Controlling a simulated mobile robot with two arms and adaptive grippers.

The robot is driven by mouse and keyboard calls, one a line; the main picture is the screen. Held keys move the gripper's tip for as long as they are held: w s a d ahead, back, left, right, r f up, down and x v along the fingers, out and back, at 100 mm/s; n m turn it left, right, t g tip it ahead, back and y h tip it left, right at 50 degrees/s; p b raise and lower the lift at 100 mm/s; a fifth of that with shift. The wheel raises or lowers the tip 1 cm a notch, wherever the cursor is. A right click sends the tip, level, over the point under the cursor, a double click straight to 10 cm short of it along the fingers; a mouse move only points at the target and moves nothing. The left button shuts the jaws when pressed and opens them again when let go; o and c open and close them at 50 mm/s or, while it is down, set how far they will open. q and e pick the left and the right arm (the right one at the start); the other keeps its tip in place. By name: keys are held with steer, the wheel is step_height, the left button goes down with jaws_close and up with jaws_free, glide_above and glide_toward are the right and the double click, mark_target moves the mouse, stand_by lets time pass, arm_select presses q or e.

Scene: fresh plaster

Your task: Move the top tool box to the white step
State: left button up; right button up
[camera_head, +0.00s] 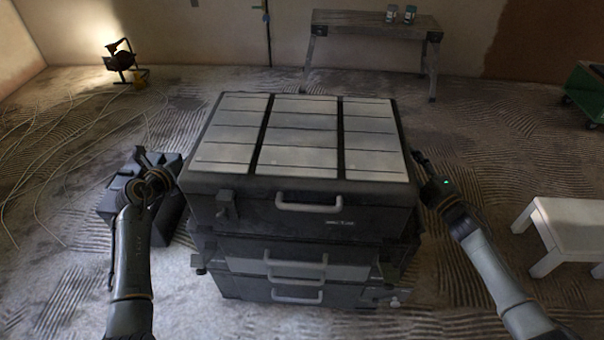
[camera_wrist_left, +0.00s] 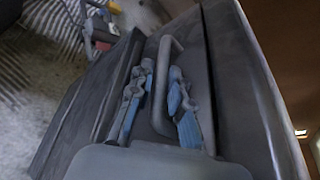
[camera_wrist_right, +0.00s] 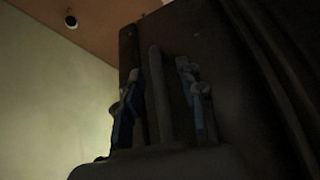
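The top tool box (camera_head: 300,205) is dark with pale panels on its lid and a front handle. It sits on a stack of similar boxes (camera_head: 300,268). My left gripper (camera_head: 158,165) is at its left side; in the left wrist view the open fingers (camera_wrist_left: 160,100) stand either side of a grey side handle (camera_wrist_left: 163,75), with gaps visible. My right gripper (camera_head: 420,165) is at its right side; in the dim right wrist view the open fingers (camera_wrist_right: 163,100) stand either side of a dark handle (camera_wrist_right: 156,75). The white step (camera_head: 575,220) stands at right.
Another dark box (camera_head: 172,222) lies on the floor behind my left arm. A work lamp (camera_head: 122,62) with loose cables is at back left. A trestle bench (camera_head: 372,20) holds two small cans at the back. A green cart (camera_head: 588,90) is at far right.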

arm_select(q)
jaws_close()
arm_select(e)
steer(key=c, duration=0.5)
jaws_close()
arm_select(q)
steer(key=shift+w+r, duration=0.1)
steer(key=shift+r, duration=0.2)
arm_select(e)
steer(key=shift+r, duration=0.2)
arm_select(q)
steer(key=shift+r, duration=0.1)
arm_select(e)
steer(key=shift+w+r, duration=0.1)
